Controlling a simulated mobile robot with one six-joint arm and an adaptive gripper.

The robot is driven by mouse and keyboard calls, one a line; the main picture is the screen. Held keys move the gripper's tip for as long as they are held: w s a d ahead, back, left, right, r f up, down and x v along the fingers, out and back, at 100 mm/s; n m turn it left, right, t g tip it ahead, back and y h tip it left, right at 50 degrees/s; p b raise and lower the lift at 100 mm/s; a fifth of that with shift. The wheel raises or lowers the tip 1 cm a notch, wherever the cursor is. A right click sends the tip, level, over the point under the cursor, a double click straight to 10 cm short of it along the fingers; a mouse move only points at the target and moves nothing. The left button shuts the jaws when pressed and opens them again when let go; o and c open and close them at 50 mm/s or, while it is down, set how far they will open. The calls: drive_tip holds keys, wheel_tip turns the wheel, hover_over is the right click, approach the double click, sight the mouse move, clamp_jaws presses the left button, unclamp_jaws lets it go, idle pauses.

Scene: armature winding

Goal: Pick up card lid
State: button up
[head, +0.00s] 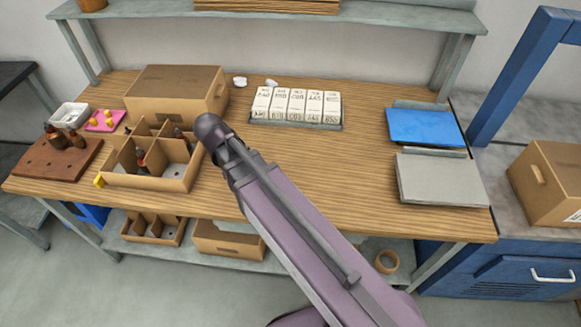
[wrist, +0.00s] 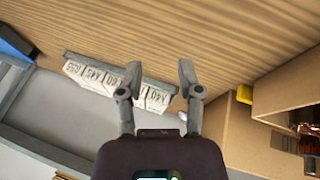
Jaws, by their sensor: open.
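The brown cardboard lid (head: 175,92) appears to be the closed, box-like piece at the back left of the bench in the head view. Its side and top also show at the lower right of the wrist view (wrist: 238,150). It stands behind the divided carton (head: 150,180), which is partly visible at the wrist view's right edge (wrist: 287,84). My gripper (wrist: 158,73) is open, with nothing between its fingers. It is over the bench, to the left of the lid in the wrist view. In the head view my arm hides it.
A rack of white labelled boxes (head: 295,105) stands near the back centre, close below my left finger in the wrist view (wrist: 95,78). Small white lumps (head: 240,82) lie beside the lid. Blue (head: 425,126) and grey (head: 440,180) flat pieces lie right. The front centre is clear.

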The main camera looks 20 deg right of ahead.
drive_tip(key=s+d+g+y, duration=0.1)
drive_tip(key=s+d, duration=0.1)
drive_tip(key=d, duration=0.2)
drive_tip(key=s+d+f+n+g+y, duration=0.1)
drive_tip(key=s+d, duration=0.1)
drive_tip(key=d, duration=0.2)
drive_tip(key=s+d+f+y, duration=0.1)
drive_tip(key=s+d+y, duration=0.1)
drive_tip(key=s+d, duration=0.1)
drive_tip(key=shift+d+n+g, duration=0.4)
drive_tip(key=shift+d, duration=0.15)
drive_tip(key=shift+s+d+y, duration=0.3)
drive_tip(key=shift+s+d, duration=0.05)
drive_tip(key=shift+d, duration=0.1)
